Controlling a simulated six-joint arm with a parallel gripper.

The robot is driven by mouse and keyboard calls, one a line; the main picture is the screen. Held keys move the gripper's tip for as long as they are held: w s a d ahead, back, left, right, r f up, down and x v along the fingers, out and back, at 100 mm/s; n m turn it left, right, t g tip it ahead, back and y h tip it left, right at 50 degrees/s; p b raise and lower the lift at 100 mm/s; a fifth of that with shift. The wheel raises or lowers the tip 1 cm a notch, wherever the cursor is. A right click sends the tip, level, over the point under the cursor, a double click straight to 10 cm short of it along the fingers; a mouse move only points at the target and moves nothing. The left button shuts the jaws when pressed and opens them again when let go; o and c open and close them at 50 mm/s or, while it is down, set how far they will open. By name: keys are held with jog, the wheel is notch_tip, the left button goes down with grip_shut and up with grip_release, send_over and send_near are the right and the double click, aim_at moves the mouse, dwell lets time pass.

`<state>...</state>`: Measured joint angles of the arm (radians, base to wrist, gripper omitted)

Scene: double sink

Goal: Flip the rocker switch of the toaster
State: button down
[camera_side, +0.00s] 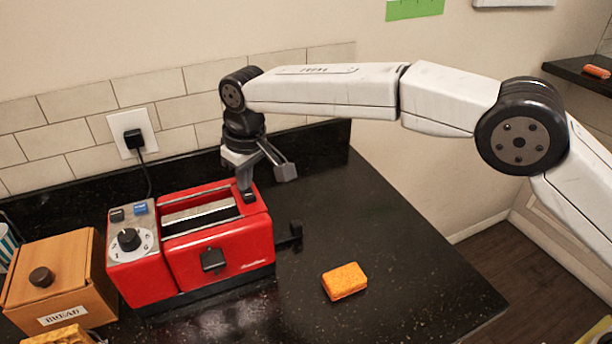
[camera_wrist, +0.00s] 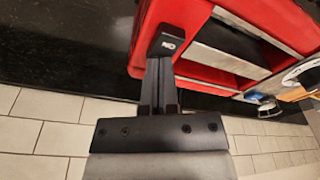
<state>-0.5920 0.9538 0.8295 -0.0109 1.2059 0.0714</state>
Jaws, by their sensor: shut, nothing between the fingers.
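The red toaster (camera_side: 225,250) stands on the black counter, and its top with the slots fills the upper right of the wrist view (camera_wrist: 195,25). A small black rocker switch (camera_wrist: 168,42) with white lettering sits on the toaster's red top, near the end by the wall. My gripper (camera_wrist: 159,62) is shut and empty, its fingertips right at the near end of the switch. Whether they touch it I cannot tell. In the side view, my gripper (camera_side: 246,184) points down at that same corner and partly hides the switch (camera_side: 249,198).
The toaster has a dial (camera_side: 129,239) and black levers on its front (camera_side: 213,260) and right end (camera_side: 291,236). A wooden bread box (camera_side: 55,278) stands at left. A plug and cord (camera_side: 134,139) hang behind.

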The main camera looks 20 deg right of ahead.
jog(key=shift+r, duration=3.45)
jog(key=shift+d, duration=0.15)
jog(key=s+d+f+m, duration=0.2)
jog(key=d+f, duration=0.1)
jog(key=d, duration=0.8)
jog(key=s+d+f+m, duration=0.1)
jog(key=s+d+f, duration=0.2)
jog(key=d, duration=0.7)
jog(key=s+d+f+m, duration=0.1)
jog(key=s+d+f, duration=0.1)
jog(key=s+d, duration=0.2)
jog(key=s+d+f+m, duration=0.1)
jog(key=s+d+f, duration=0.2)
jog(key=s, duration=0.6)
jog(key=s+d+f+m+t+h, duration=0.1)
jog(key=s+d+f, duration=0.1)
jog(key=s+d, duration=0.5)
jog(key=shift+s+d+f, duration=0.2)
jog(key=shift+d+f, duration=0.05)
jog(key=shift+f, duration=0.1)
